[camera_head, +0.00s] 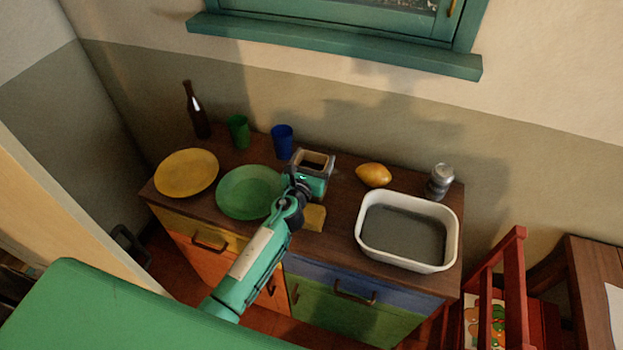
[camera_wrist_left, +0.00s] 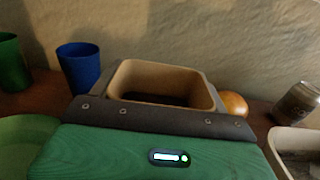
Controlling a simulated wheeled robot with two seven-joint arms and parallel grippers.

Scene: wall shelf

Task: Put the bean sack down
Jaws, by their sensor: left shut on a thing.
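The bean sack (camera_head: 314,156) is a tan, open-topped, boxy thing with a dark inside. My left gripper (camera_head: 311,175) is shut on it over the dresser top, with the sack's opening facing up. A yellow-tan patch (camera_head: 315,218) below the gripper looks like the sack's lower part; whether it touches the wood cannot be told. In the left wrist view the sack's rim (camera_wrist_left: 165,68) shows upright between the dark jaws, and the green gripper body hides its lower part. My right gripper is not in view.
The dresser top (camera_head: 338,205) holds a green plate (camera_head: 248,192), a yellow plate (camera_head: 187,173), a bottle (camera_head: 197,115), green (camera_head: 239,132) and blue (camera_head: 282,141) cups, an orange-yellow fruit (camera_head: 373,175), a can (camera_head: 440,182) and a white basin (camera_head: 407,264). Bare wood lies between gripper and basin.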

